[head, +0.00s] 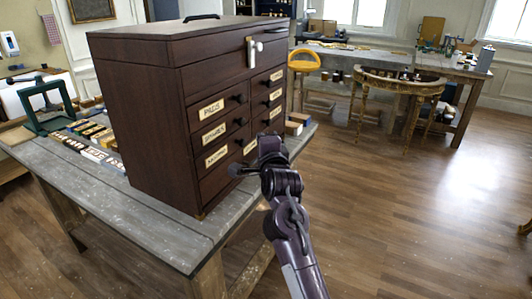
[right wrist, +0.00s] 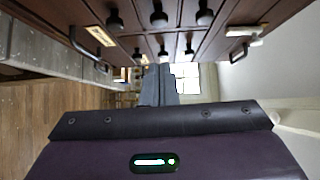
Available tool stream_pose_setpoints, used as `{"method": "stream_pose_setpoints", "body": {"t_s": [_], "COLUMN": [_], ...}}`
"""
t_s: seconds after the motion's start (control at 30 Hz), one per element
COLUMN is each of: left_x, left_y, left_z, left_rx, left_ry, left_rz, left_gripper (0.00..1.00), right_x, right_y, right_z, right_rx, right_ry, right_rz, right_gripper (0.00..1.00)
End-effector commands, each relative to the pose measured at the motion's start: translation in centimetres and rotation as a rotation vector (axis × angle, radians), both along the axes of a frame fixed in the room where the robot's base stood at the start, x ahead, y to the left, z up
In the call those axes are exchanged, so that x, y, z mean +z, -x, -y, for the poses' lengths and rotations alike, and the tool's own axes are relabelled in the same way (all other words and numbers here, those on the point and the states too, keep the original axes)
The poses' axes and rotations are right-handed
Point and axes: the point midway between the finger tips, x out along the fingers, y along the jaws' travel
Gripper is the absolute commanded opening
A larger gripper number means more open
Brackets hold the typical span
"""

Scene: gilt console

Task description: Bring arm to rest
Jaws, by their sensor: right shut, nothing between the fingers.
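My right arm comes up from the bottom of the head view, and its gripper (head: 268,147) is in front of the right side of a dark wooden drawer chest (head: 140,110). In the right wrist view the grey fingers of this gripper (right wrist: 158,85) are together with nothing between them. The chest's drawer fronts and dark knobs (right wrist: 158,18) fill the top of that view. I cannot tell whether the gripper touches the chest. My left gripper is in neither view.
The chest stands on a worn grey workbench (head: 95,205) with a green frame (head: 45,108) at left. A metal latch (head: 254,50) sits high on the chest front. A gilt console (head: 400,84) and a yellow stool (head: 304,60) stand behind. The wooden floor (head: 400,220) at right is clear.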

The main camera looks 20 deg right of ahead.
Motion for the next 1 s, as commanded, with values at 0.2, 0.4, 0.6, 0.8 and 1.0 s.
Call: {"method": "stream_pose_setpoints", "body": {"t_s": [0.2,0.4,0.6,0.8,1.0], "left_x": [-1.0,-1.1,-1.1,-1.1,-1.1], "left_y": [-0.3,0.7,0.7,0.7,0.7], "left_z": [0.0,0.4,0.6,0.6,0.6], "left_rx": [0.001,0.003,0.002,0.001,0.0], "left_ry": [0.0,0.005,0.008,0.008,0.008], "left_rz": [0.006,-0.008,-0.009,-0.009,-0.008], "left_gripper": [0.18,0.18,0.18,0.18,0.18], "right_x": [-0.1,-0.1,-5.7,-20.2,-35.0], "right_y": [2.8,3.4,2.4,2.5,6.6], "right_z": [-0.4,-0.4,-1.4,-3.5,-4.9], "right_rx": [0.0,-0.001,0.027,0.13,0.284], "right_ry": [0.0,0.001,0.108,0.377,0.635], "right_rz": [0.0,-0.002,-0.104,-0.341,-0.561], "right_gripper": [0.0,0.0,0.0,0.0,0.0]}}
